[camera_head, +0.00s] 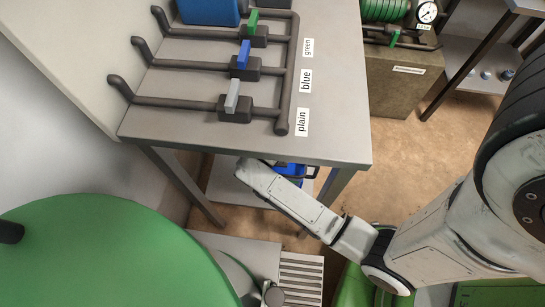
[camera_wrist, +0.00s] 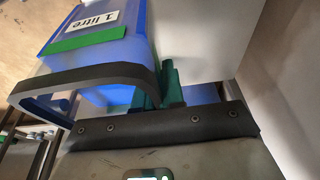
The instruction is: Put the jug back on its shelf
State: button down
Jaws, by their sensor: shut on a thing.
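The jug (camera_wrist: 110,45) is blue and translucent, with a "1 litre" label, a green band and a dark handle (camera_wrist: 85,82). It fills the upper left of the wrist view and looks tilted there. My gripper (camera_wrist: 163,88) has green fingers and is shut on the jug's handle side; the exact contact is partly hidden. In the head view, a blue piece, apparently the jug (camera_head: 290,170), shows beneath the table's front edge, partly behind my arm. A grey lower shelf (camera_head: 238,190) lies under the table. I cannot tell whether the jug touches it.
The table (camera_head: 345,140) carries dark pipes with green, blue and plain valves (camera_head: 236,108). A blue container (camera_head: 208,10) stands at its back. A table leg (camera_head: 335,190) is close to my arm. A slatted grey surface (camera_head: 300,278) lies below. Brown floor is open at right.

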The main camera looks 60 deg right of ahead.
jog(key=w+d+f+b, duration=0.4)
jog(key=w+f, duration=0.6)
jog(key=f, duration=0.1)
jog(key=shift+w+f, duration=0.3)
jog(key=c, duration=1.7)
grip_release()
jog(key=shift+s+f, duration=0.1)
jog(key=shift+f, duration=0.15)
jog(key=o, duration=0.5)
jog(key=shift+c, duration=0.2)
jog(key=shift+r, duration=0.1)
